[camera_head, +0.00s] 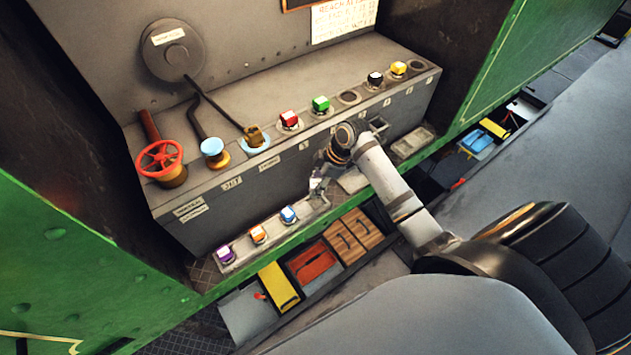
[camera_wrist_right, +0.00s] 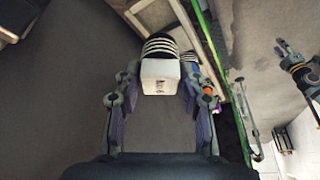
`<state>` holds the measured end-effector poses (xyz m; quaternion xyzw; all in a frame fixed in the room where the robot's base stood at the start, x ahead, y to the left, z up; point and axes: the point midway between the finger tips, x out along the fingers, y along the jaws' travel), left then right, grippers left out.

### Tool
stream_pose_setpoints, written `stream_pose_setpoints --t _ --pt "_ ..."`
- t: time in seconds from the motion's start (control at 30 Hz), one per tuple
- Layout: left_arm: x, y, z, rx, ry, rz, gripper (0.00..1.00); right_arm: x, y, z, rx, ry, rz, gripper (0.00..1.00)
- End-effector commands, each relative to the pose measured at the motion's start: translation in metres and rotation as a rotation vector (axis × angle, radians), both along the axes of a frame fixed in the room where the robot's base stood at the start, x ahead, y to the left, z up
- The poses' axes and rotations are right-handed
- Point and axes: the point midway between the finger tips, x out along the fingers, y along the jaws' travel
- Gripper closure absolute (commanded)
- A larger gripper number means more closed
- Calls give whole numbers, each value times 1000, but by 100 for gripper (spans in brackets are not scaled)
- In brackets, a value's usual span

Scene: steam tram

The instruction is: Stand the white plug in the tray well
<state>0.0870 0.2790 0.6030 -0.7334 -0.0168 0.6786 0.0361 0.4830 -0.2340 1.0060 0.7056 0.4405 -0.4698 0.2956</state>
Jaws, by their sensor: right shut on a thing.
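The white plug (camera_head: 316,183) is held between the fingers of my right gripper (camera_head: 321,182), above the right end of the plug tray (camera_head: 274,230). In the right wrist view the white block top of the plug (camera_wrist_right: 160,76) sits between both fingers, with a black-and-white striped part (camera_wrist_right: 159,46) beyond it. The tray holds a purple plug (camera_head: 225,254), an orange plug (camera_head: 258,234) and a blue plug (camera_head: 288,214) in a row. The well under the gripper is mostly hidden. A gripper, seemingly my left one (camera_wrist_right: 283,50), shows small in the right wrist view; its jaws are unclear.
The grey console (camera_head: 250,190) stands behind the tray, with a red wheel (camera_head: 160,157), levers and red (camera_head: 289,118), green (camera_head: 320,103), black (camera_head: 375,78) and yellow (camera_head: 398,68) plugs on top. Bins, including a yellow one (camera_head: 279,287), lie below the green edge.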

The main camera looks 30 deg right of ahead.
Motion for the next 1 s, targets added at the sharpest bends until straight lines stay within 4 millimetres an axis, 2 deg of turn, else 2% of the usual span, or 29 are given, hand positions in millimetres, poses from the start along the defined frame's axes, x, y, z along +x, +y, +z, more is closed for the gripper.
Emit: stream_pose_setpoints --t 0.13,0.4,0.8,1.0 --pt "4 1 -14 1 -6 0 60 1 0 -13 0 -2 0 100" --pt "31 0 -33 0 -46 -2 60 0 0 -34 0 -2 0 100" --pt "16 0 -54 0 -24 -1 60 1 0 -61 1 0 0 100" --pt "16 0 -56 0 -24 -1 60 1 0 -66 1 -2 0 100"
